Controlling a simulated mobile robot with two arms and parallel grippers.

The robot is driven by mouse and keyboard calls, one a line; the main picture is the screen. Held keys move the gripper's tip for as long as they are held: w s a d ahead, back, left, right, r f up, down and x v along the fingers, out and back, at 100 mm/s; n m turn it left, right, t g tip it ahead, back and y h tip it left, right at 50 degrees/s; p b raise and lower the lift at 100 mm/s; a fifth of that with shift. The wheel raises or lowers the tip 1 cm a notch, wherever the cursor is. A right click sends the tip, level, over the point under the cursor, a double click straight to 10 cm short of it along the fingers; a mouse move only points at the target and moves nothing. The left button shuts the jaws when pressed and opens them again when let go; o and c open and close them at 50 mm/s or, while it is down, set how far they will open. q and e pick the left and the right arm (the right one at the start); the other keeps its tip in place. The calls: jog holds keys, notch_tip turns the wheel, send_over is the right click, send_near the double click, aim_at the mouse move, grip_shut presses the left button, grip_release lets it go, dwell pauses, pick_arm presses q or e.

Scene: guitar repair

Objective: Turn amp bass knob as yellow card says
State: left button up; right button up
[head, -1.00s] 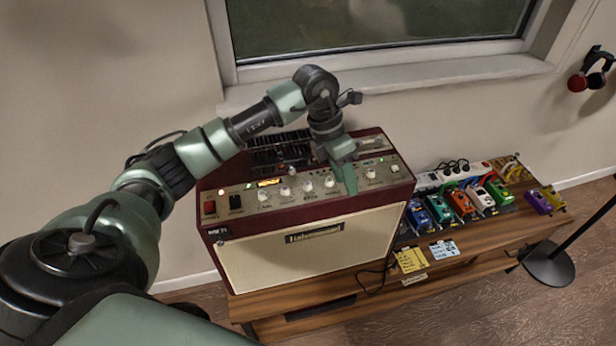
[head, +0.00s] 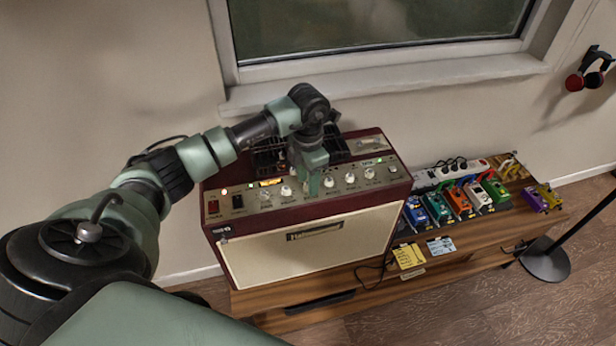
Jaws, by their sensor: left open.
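The amp (head: 318,240) is a dark red and cream box on a low wooden bench. A row of several pale knobs runs along its control panel; one knob (head: 286,190) shows just left of my left gripper (head: 313,187) and another (head: 329,181) just right of it. My left gripper points down at the middle of this row, open, with its green fingers hiding part of the panel. I cannot tell whether it touches a knob, and the knob labels are too small to read. The yellow card (head: 409,256) lies at the bench's front edge; its writing is not legible.
A blue-white card (head: 441,246) lies beside the yellow one. Several coloured pedals (head: 461,202) and a white power strip (head: 452,172) stand right of the amp. A black stand base (head: 545,262) is on the floor at right. The window sill (head: 400,83) runs behind the amp.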

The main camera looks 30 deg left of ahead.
pick_arm(q)
jog(key=shift+c, duration=0.3)
grip_shut()
jog(key=n+b, duration=0.1)
jog(key=n, duration=0.1)
jog(key=shift+f+n+b, duration=0.1)
jog(key=shift+n+b, duration=0.2)
jog(key=n+b, duration=0.1)
jog(key=n, duration=0.2)
jog(key=shift+n, duration=0.3)
jog(key=n+b, duration=0.2)
jog(key=n, duration=0.4)
jog(key=n+b, duration=0.1)
jog(key=n, duration=0.4)
jog(key=shift+n, duration=0.4)
